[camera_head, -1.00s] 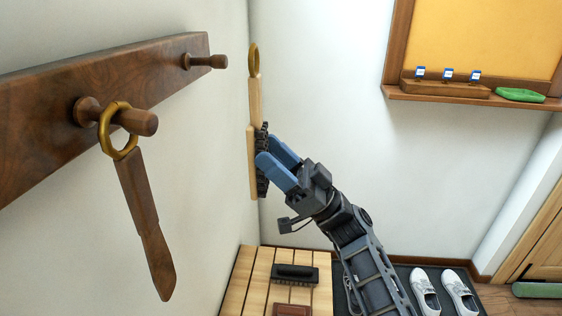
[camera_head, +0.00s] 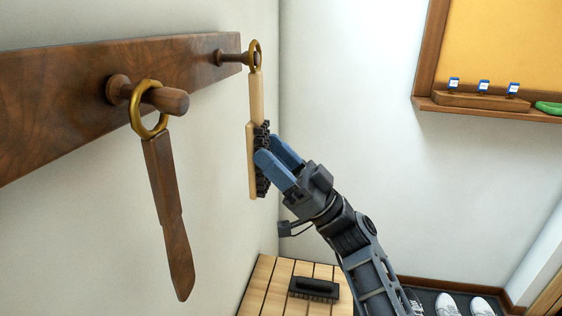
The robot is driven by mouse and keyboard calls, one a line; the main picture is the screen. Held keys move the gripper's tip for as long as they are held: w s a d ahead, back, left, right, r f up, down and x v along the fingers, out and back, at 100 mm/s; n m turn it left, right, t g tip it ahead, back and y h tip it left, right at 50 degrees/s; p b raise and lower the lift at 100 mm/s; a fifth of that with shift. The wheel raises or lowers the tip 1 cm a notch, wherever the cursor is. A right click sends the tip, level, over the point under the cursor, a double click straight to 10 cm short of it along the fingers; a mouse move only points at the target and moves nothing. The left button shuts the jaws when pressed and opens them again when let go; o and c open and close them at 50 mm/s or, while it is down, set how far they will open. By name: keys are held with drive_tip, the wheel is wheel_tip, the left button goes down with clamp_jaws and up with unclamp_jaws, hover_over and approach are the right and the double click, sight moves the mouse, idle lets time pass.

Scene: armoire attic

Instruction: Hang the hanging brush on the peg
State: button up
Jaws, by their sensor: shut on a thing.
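The hanging brush (camera_head: 251,158) has a light wooden back and handle, dark bristles and a brass ring (camera_head: 255,55) at its top. It is held upright, ring uppermost. My gripper (camera_head: 265,160) is shut on it at the bristle part, with blue fingers. The free far peg (camera_head: 230,57) sticks out of the dark wooden rail (camera_head: 75,105). In the picture the brush's ring overlaps the tip of this peg; I cannot tell whether the ring is around it or in front of it.
The near peg (camera_head: 172,101) carries a dark wooden shoehorn (camera_head: 166,210) by a brass ring. Below is a slatted wooden bench (camera_head: 262,285) with a black brush (camera_head: 314,288). A framed board with a ledge (camera_head: 500,108) is at right. Bare wall lies between.

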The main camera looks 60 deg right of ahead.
drive_tip(key=shift+w+a+b, duration=0.35)
drive_tip(key=shift+w+b, duration=0.15)
drive_tip(key=shift+w, duration=0.25)
drive_tip(key=shift+w+a+f+b, duration=0.15)
drive_tip(key=shift+w+b, duration=0.2)
drive_tip(key=shift+b, duration=0.15)
drive_tip(key=shift+w+a+f+b, duration=0.1)
drive_tip(key=shift+w+f+b, duration=0.05)
drive_tip(key=shift+w+b, duration=0.3)
drive_tip(key=shift+b, duration=0.8)
drive_tip(key=o, duration=1.1)
drive_tip(key=shift+o, duration=0.2)
drive_tip(key=shift+f, duration=0.15)
drive_tip(key=b+v, duration=0.1)
drive_tip(key=v, duration=0.6)
drive_tip(key=shift+s+b, duration=0.3)
drive_tip(key=shift+b, duration=0.05)
drive_tip(key=shift+f, duration=0.1)
